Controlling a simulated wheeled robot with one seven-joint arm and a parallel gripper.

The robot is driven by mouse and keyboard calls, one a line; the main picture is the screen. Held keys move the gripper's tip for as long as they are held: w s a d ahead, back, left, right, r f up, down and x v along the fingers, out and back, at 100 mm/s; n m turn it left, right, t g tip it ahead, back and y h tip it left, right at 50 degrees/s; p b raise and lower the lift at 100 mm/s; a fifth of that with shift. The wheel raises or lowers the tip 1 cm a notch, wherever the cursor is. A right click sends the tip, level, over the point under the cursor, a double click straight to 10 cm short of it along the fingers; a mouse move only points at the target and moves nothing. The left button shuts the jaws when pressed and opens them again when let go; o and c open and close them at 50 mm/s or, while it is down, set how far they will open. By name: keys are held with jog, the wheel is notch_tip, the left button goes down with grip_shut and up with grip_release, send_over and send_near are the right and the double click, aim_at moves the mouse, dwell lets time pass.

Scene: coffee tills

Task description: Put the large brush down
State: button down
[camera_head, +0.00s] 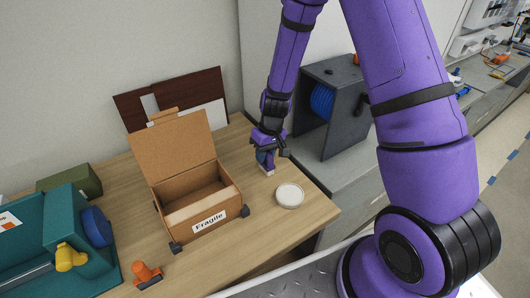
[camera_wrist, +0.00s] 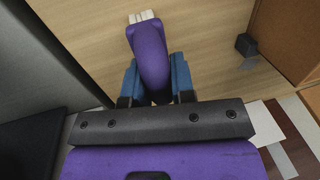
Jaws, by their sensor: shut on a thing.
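The large brush (camera_wrist: 150,50) has a purple handle and pale bristles. In the wrist view it lies between the two blue fingers of my gripper (camera_wrist: 154,82), which is shut on its handle. The bristles point away from the gripper, over the wooden table. In the head view my gripper (camera_head: 267,155) is low over the right part of the wooden table (camera_head: 262,222), and the brush's pale end (camera_head: 268,170) shows just below it. I cannot tell whether the brush touches the table. The rest of the brush is hidden by the gripper.
An open cardboard box (camera_head: 178,209) marked "Fragile" stands left of the gripper. A round whitish dish (camera_head: 289,196) lies close in front. A grey housing with a blue spool (camera_head: 322,102) stands to the right. A teal machine (camera_head: 62,235) and an orange stamp-like thing (camera_head: 147,274) are at left.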

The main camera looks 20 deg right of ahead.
jog(key=shift+f, duration=0.2)
jog(key=shift+f, duration=0.15)
jog(key=c, duration=1)
grip_release()
jog(key=shift+o, duration=0.2)
notch_tip(320, 180, up, 12)
jog(key=d, duration=0.2)
jog(key=shift+w+d, duration=0.2)
jog(key=s+r+t, duration=0.1)
jog(key=s+r, duration=0.3)
jog(key=r, duration=0.7)
jog(key=s+d+r+m+t+h, duration=0.1)
jog(key=s+d+r+t, duration=0.1)
jog(key=s+r, duration=0.6)
jog(key=s+d+r+m+t+h, duration=0.1)
jog(key=s+d+r+t, duration=0.1)
jog(key=s+r, duration=0.6)
jog(key=s, duration=0.5)
jog(key=shift+s+d+t, duration=0.3)
jog(key=shift+s+d, duration=0.05)
jog(key=shift+s, duration=0.05)
